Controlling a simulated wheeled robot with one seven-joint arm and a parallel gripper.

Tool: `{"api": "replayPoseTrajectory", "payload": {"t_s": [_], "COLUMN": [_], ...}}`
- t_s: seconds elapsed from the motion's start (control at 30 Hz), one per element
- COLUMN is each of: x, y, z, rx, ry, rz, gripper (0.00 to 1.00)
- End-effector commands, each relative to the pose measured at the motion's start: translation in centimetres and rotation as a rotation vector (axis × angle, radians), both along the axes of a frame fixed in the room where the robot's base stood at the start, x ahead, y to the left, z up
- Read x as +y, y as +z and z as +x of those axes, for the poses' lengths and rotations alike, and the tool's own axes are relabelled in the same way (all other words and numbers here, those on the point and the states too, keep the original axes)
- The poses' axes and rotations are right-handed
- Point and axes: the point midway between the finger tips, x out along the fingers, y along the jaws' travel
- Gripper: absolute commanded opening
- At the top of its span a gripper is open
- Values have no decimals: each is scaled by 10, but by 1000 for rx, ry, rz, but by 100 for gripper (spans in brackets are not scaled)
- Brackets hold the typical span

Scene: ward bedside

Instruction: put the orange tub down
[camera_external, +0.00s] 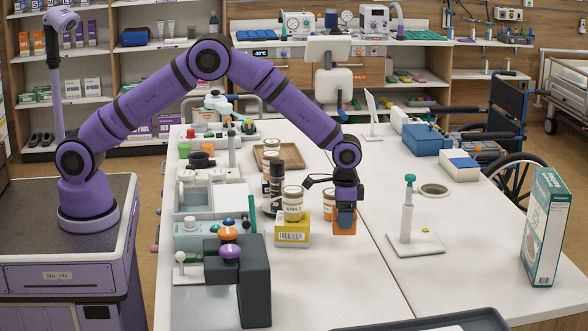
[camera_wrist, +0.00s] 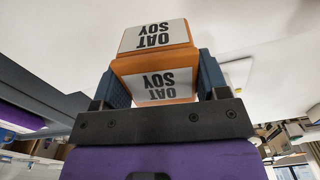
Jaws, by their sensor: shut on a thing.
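The orange tub (camera_external: 340,229) is held under my gripper (camera_external: 346,214), which points down over the white table. Its fingers are shut on the tub. In the wrist view the tub (camera_wrist: 155,65) has white labels reading "OAT SOY" and sits between the two blue fingers. The tub is just right of a yellow box (camera_external: 292,233) with a barcode. I cannot tell whether its underside touches the table.
A white stand with a green top (camera_external: 407,222) is to the right. A dark tray (camera_external: 350,329) lies at the front. The white table (camera_external: 335,280) is clear in front of the tub.

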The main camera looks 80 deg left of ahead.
Motion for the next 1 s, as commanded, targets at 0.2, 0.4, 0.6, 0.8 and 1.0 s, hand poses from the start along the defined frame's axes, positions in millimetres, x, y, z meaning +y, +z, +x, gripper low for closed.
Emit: {"api": "replayPoseTrajectory", "payload": {"t_s": [0.2,0.4,0.6,0.8,1.0], "x": [-22,-97,-179,-227,-241], "y": [17,18,20,20,13], "z": [2,3,-6,-17,-21], "rx": [-1,1,0,0,2], "ry": [10,58,114,153,166], "rz": [-1,-1,-1,-1,-1], "gripper": [39,39,39,39,39]}}
